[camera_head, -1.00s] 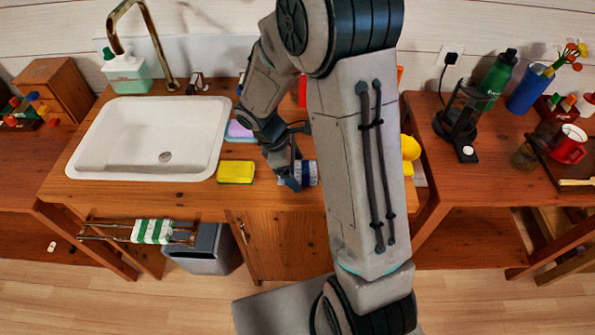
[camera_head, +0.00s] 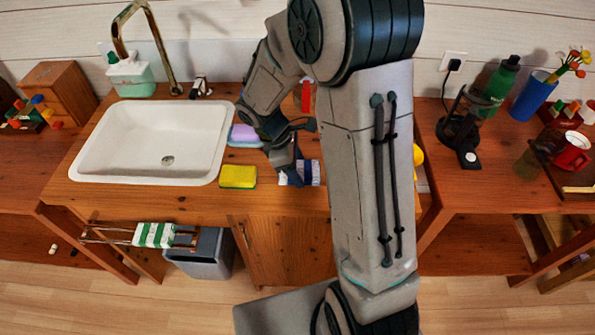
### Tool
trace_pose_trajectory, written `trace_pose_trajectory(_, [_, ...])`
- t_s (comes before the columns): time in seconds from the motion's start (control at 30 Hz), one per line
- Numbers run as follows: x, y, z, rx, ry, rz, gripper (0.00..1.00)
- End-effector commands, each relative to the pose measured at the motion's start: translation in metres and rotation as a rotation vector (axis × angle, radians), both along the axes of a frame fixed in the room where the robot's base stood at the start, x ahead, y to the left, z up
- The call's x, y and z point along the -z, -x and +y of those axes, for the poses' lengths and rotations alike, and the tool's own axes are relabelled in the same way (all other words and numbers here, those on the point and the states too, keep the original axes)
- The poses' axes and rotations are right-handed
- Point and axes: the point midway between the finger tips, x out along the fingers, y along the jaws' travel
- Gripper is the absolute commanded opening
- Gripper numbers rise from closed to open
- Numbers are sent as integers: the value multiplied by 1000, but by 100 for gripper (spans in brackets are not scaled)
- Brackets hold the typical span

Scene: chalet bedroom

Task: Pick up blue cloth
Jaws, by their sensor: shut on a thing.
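The blue cloth (camera_head: 310,172), blue with white stripes, is on the wooden counter right of the yellow sponge. My gripper (camera_head: 292,180) reaches down from above and is shut on the cloth's left part. My arm hides some of what lies to the right of the cloth. Whether the cloth is clear of the counter, I cannot tell.
A yellow sponge (camera_head: 238,177) and a purple item (camera_head: 245,134) lie between the white sink (camera_head: 150,142) and my gripper. A soap dispenser (camera_head: 130,75) and a brass faucet (camera_head: 146,40) stand behind the sink. A striped towel (camera_head: 154,235) hangs below the counter.

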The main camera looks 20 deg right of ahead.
Motion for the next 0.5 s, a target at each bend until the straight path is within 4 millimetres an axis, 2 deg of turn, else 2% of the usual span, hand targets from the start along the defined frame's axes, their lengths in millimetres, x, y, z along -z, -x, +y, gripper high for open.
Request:
trace_pose_trajectory(0.07, [-20, -2, 0, 2, 0, -10, 34])
trace_pose_trajectory(0.5, [-68, 62, -57, 4, 2, -5, 34])
